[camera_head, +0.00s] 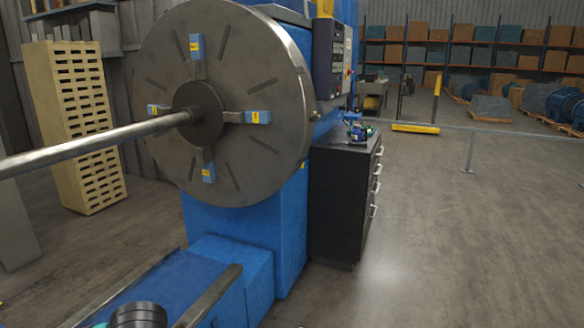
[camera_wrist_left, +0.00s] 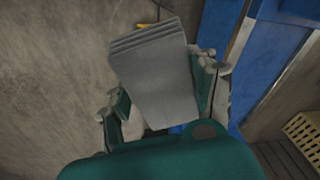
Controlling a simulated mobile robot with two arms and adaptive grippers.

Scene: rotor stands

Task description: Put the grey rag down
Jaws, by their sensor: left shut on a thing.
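The grey rag (camera_wrist_left: 158,72) shows in the left wrist view as a folded grey sheet with several layered edges at its top. My left gripper (camera_wrist_left: 166,92) is shut on it, with a finger on each side. The rag hangs over the grey floor, beside a blue machine part. The head view shows neither the rag nor my grippers. My right gripper is out of view.
A large blue lathe with a round chuck (camera_head: 245,85) and a long bar (camera_head: 90,145) fills the head view's left. A black drawer cabinet (camera_head: 335,205) stands beside it, with small tools (camera_head: 357,128) on top. A cream slotted block (camera_head: 78,130) stands behind.

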